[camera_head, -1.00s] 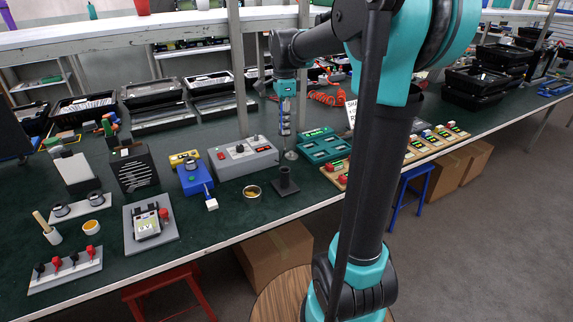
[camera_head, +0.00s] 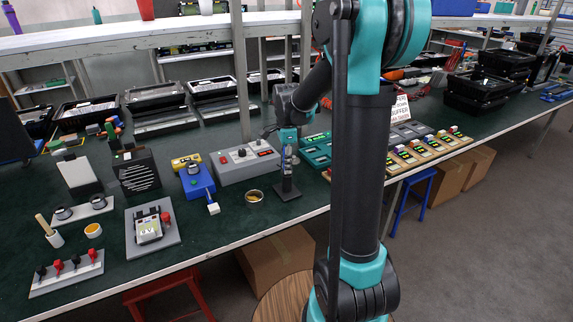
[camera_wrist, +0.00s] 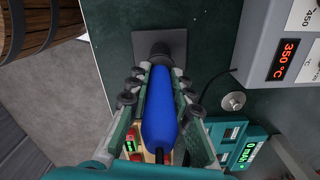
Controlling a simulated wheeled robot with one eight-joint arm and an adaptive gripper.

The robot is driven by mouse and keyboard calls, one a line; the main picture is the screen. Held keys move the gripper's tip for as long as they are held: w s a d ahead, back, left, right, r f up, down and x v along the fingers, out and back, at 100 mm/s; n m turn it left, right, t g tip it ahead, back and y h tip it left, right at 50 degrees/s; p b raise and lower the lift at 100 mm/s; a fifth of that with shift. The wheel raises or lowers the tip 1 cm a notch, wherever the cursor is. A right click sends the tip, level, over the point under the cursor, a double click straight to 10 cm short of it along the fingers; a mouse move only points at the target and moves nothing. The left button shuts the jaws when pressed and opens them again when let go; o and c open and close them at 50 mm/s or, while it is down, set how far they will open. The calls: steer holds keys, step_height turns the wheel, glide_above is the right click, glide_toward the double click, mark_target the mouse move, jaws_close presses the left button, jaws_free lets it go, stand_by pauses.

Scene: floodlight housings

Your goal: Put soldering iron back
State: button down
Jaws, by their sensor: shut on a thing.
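The soldering iron shows its blue handle (camera_wrist: 160,115) in the wrist view, lengthwise between the fingers of my gripper (camera_wrist: 159,75), which is shut on it. In the head view my gripper (camera_head: 288,158) points down directly above the dark stand (camera_head: 286,190), a square base with a short upright holder. The stand's base (camera_wrist: 160,42) lies just past the handle's front end in the wrist view. The iron's tip is hidden, and I cannot tell how far it is inside the holder.
The grey soldering station (camera_head: 246,162) stands left of the stand; its red display (camera_wrist: 285,60) reads 350 °C. A small bowl (camera_head: 255,195) is left of the stand. The table's front edge is close by.

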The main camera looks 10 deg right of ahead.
steer(key=shift+f, duration=0.35)
steer(key=c, duration=1.3)
jaws_free()
steer(key=shift+c, duration=0.2)
steer(key=shift+r, duration=0.1)
step_height(320, 180, up, 13)
steer(key=shift+f, duration=0.2)
